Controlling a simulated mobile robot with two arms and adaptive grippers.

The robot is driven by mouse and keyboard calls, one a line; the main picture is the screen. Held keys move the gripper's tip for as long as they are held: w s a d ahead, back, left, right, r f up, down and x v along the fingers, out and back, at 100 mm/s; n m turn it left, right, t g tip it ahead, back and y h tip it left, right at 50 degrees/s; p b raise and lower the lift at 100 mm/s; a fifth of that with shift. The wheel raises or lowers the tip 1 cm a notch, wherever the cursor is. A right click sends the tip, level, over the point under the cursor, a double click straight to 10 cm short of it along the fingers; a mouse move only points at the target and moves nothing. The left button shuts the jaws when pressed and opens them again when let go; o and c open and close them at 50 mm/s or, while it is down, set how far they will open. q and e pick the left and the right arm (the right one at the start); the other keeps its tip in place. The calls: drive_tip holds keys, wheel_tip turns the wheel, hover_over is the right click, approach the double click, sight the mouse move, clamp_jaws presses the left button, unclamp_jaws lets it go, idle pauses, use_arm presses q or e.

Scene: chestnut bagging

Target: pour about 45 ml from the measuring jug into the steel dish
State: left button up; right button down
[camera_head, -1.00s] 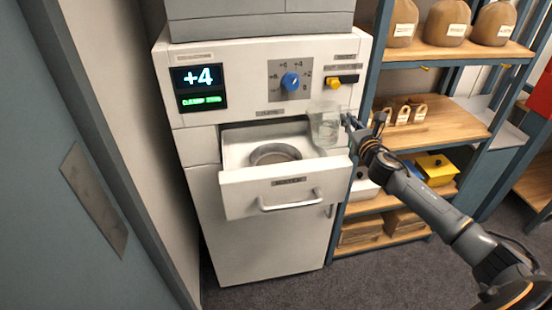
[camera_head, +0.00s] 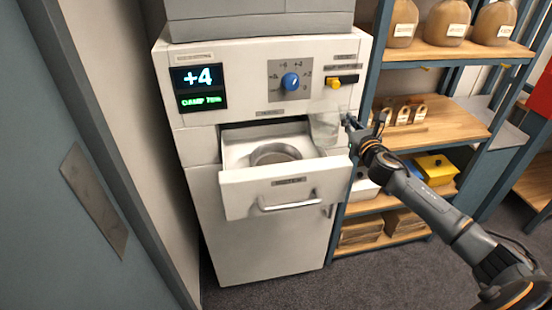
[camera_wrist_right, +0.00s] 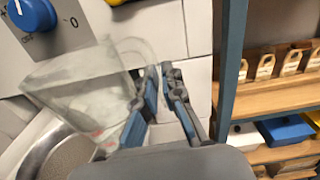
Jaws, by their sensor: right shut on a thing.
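The clear measuring jug (camera_head: 325,130) is held above the right part of the open drawer, and it also shows in the right wrist view (camera_wrist_right: 75,90). It leans with its mouth toward the left. My right gripper (camera_head: 350,123) is shut on the jug's handle, to the jug's right; its fingers (camera_wrist_right: 160,95) show close up in the wrist view. The steel dish (camera_head: 275,162) sits in the drawer, left of and below the jug. Its rim shows at lower left in the wrist view (camera_wrist_right: 32,153). I cannot make out the liquid level or any stream. My left gripper is out of view.
The white drawer (camera_head: 240,186) stands open from the machine. Above it are a blue knob (camera_head: 291,82), a yellow switch (camera_head: 333,83) and a display (camera_head: 199,87) reading +4. A shelf unit (camera_head: 440,125) with sacks and boxes stands close on the right.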

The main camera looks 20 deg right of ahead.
drive_tip(key=f+b, duration=0.1)
drive_tip(key=f+m+b, duration=0.1)
drive_tip(key=f+b, duration=0.1)
drive_tip(key=shift+d+f+m, duration=0.3)
drive_tip(key=shift+d, duration=0.05)
idle(2.2)
